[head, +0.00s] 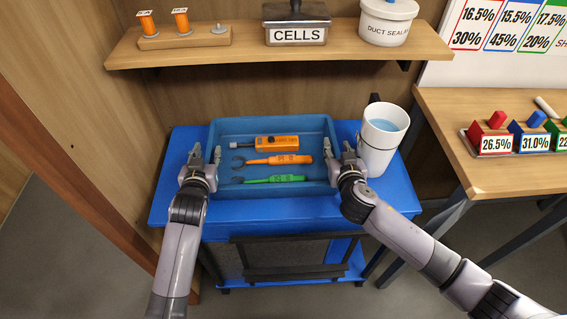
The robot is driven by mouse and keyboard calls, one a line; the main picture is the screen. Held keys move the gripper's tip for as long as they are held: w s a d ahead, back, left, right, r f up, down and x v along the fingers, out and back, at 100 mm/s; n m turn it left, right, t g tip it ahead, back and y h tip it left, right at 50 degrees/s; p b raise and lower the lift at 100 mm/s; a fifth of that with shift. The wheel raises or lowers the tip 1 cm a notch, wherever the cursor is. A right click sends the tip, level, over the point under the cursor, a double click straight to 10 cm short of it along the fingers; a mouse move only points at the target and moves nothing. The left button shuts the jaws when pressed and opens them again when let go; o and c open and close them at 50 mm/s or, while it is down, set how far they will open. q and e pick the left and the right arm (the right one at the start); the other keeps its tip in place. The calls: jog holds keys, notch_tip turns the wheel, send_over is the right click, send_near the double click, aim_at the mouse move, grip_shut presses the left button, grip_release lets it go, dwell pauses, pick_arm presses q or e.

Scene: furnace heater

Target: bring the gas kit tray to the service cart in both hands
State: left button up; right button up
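The gas kit tray (270,125) is a shallow blue tray on a blue cart top (270,208). It holds an orange device (277,142) with a grey tip, an orange-handled wrench (280,159) and a green-handled wrench (275,179). My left gripper (206,152) is at the tray's left wall, with its fingers spread on either side of the rim. My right gripper (338,148) is at the right wall, also with spread fingers around the rim. Whether either touches the tray is unclear.
A white cup (374,150) stands on the cart close to the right gripper. A wooden shelf (240,52) overhangs behind, with a CELLS box (297,25) and a duct sealer tub (387,20). A wooden table (490,172) with coloured blocks is at right. Floor at left is clear.

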jog(key=shift+s+r, duration=0.1)
jog(key=shift+s, duration=0.45)
pick_arm(q)
jog(key=v, duration=1.2)
pick_arm(e)
jog(key=v, duration=1.1)
pick_arm(q)
jog(key=v, duration=0.9)
jog(key=shift+r, duration=0.1)
